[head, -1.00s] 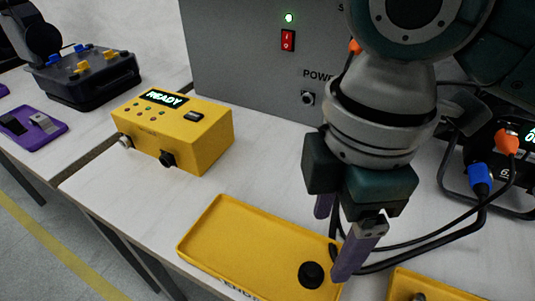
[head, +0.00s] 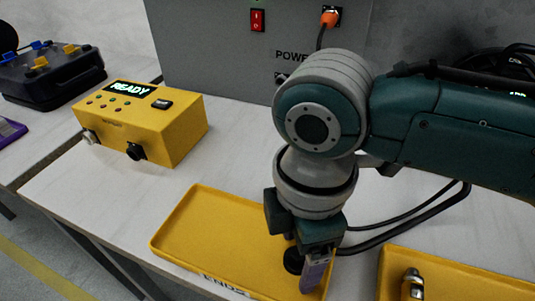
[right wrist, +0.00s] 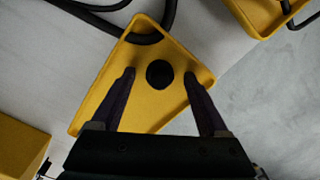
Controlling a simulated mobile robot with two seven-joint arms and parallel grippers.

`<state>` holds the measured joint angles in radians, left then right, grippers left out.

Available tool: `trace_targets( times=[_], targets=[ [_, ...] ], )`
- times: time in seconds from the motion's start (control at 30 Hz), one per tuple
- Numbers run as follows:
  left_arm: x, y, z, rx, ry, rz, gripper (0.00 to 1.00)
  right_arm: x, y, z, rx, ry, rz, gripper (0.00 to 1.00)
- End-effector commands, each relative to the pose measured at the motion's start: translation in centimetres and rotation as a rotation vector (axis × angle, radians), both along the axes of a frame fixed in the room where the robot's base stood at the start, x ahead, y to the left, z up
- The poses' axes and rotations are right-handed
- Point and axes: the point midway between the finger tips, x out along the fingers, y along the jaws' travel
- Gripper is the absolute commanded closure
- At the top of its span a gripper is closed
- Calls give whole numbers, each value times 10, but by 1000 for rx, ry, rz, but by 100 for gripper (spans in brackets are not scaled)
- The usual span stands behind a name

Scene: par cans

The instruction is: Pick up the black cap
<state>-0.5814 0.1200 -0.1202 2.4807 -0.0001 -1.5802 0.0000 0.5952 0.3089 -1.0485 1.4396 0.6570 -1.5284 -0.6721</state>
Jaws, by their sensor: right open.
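The black cap (head: 292,261) is a small round dark piece on the yellow tray (head: 205,222), near the tray's right end. In the right wrist view the cap (right wrist: 159,74) shows as a black disc on the tray floor, between the fingertips. My right gripper (head: 304,268) is above the tray at the cap, its purple fingers pointing down. It is open, with one finger on either side of the cap and gaps between. In the head view the near finger and palm partly cover the cap. My left gripper is in neither view.
A yellow box reading READY (head: 140,119) stands to the left. A grey panel (head: 210,50) closes off the back. A black cable (head: 410,220) runs behind the gripper.

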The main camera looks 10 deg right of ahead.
Motion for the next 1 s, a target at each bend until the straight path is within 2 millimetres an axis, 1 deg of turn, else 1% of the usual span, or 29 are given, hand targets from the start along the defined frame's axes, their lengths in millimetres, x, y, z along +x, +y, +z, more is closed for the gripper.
trace_targets(
  times=[0.07,0.1,0.77,0.8,1.0],
  targets=[
    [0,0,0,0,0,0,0,0,0,0,0,0,0,22],
    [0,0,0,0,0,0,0,0,0,0,0,0,0,24],
    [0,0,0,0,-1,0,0,0,0,1,0,1,-1,99],
    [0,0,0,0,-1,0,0,0,0,1,0,1,-1,100],
    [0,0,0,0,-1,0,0,0,0,1,0,1,-1,100]
  ],
)
